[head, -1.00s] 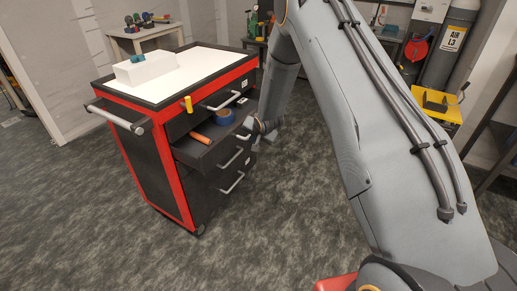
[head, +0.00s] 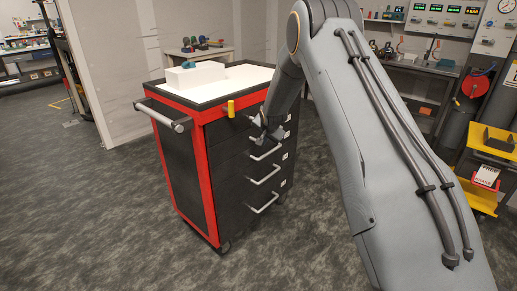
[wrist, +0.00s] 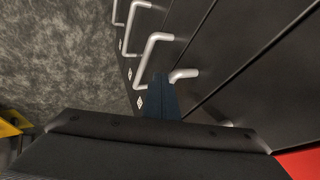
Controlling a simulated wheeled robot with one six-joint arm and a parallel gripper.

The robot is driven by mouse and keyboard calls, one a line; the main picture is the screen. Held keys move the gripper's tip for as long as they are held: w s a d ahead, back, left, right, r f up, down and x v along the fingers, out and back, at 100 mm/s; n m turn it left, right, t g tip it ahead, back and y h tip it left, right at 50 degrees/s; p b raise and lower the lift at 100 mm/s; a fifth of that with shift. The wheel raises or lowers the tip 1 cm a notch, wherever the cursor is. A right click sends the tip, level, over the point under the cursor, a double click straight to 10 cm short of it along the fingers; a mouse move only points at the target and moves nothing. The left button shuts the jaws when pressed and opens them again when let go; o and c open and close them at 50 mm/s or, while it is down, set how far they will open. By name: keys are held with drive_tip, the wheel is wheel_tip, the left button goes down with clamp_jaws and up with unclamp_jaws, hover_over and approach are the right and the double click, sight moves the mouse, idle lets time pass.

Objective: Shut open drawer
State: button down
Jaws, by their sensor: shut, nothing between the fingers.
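The red and black tool cabinet (head: 208,180) stands left of my arm with its drawer fronts facing right. All its drawer fronts look flush, and no drawer interior shows. The second drawer's handle (head: 265,153) is just below my gripper (head: 267,131), which is at the upper drawer fronts and partly hides the top handle. In the wrist view my shut, empty fingers (wrist: 160,98) point at the dark drawer fronts (wrist: 225,50), close to a silver handle (wrist: 150,58). Whether they touch it I cannot tell.
A white box (head: 195,77) sits on the cabinet top. Grey floor (head: 120,215) is clear in front and left. Yellow bins (head: 490,150) stand at the right.

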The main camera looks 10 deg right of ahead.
drive_tip(key=shift+w+a+r, duration=0.15)
drive_tip(key=shift+w, duration=0.1)
drive_tip(key=shift+a+r, duration=0.1)
drive_tip(key=shift+a, duration=0.1)
idle(0.3)
